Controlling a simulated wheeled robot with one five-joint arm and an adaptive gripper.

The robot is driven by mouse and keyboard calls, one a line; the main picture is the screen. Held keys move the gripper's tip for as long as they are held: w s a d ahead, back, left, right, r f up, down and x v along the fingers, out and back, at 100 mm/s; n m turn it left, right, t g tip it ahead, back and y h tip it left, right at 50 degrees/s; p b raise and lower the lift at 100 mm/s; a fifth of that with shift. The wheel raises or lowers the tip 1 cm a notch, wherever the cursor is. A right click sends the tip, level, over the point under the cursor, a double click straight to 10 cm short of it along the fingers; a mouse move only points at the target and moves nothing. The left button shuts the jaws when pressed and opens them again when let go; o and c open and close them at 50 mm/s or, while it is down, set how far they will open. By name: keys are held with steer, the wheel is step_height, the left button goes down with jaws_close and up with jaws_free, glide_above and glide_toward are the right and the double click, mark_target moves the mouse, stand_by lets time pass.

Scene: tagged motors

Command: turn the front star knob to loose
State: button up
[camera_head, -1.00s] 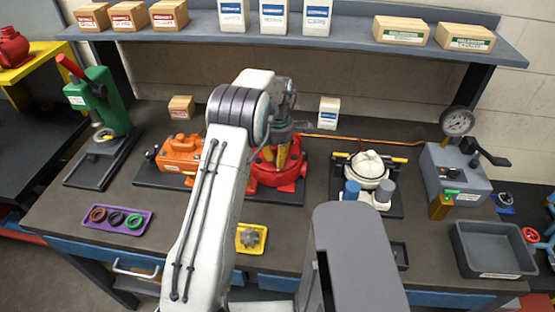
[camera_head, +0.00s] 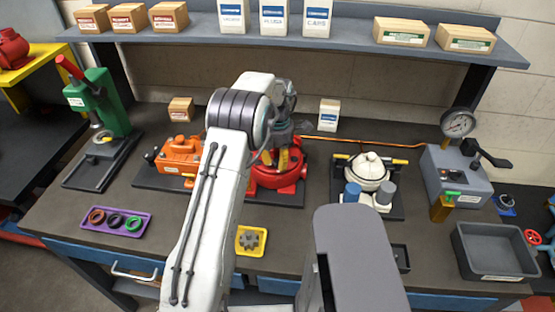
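My gripper (camera_head: 289,160) reaches down over the red motor (camera_head: 272,178), which sits on a dark base plate at the middle of the bench. Two yellow finger parts show, pointing down at the motor's top. The fingertips are small and partly hidden against the red body, so whether they are open or shut on something is unclear. No star knob can be made out on the red motor; my arm and gripper cover part of it.
An orange motor (camera_head: 180,155) is left of the red one and a white motor (camera_head: 370,170) is to its right. A yellow tray (camera_head: 242,251) with a grey toothed part and a purple tray (camera_head: 92,226) with rings lie in front. A grey bin (camera_head: 465,262) stands at right.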

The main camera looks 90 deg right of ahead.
mark_target(277, 161)
steer(key=o, duration=0.4)
steer(key=shift+d, duration=0.1)
steer(key=shift+r, duration=0.1)
step_height(277, 161, up, 12)
stand_by(0.5)
